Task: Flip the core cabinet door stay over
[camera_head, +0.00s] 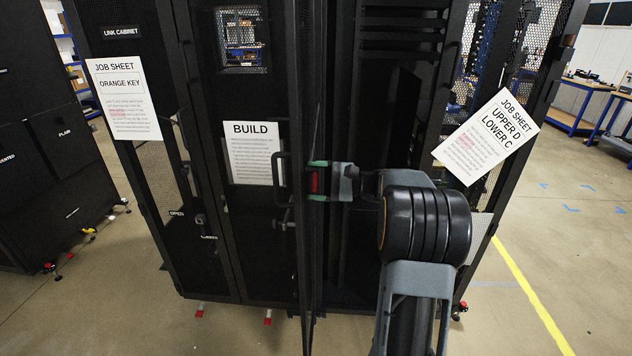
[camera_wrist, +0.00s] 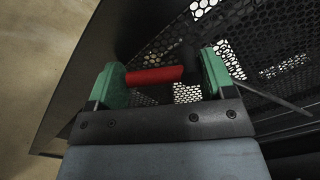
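The door stay's red grip (camera_wrist: 155,75) lies between the green fingertips in the wrist view. It also shows as a small red patch in the head view (camera_head: 314,182). My gripper (camera_wrist: 162,80) is open, its fingers wide apart on either side of the red part. The red part is close to the left finger, with a gap at the right finger. In the head view my gripper (camera_head: 318,181) is at the edge of an open black cabinet door (camera_head: 308,110).
A BUILD sheet (camera_head: 253,153) and a door handle (camera_head: 281,178) are just left of my gripper. The open dark cabinet interior (camera_head: 385,110) is behind it. A tilted job sheet (camera_head: 486,137) hangs on a mesh door at right. The floor (camera_head: 560,240) at right is clear.

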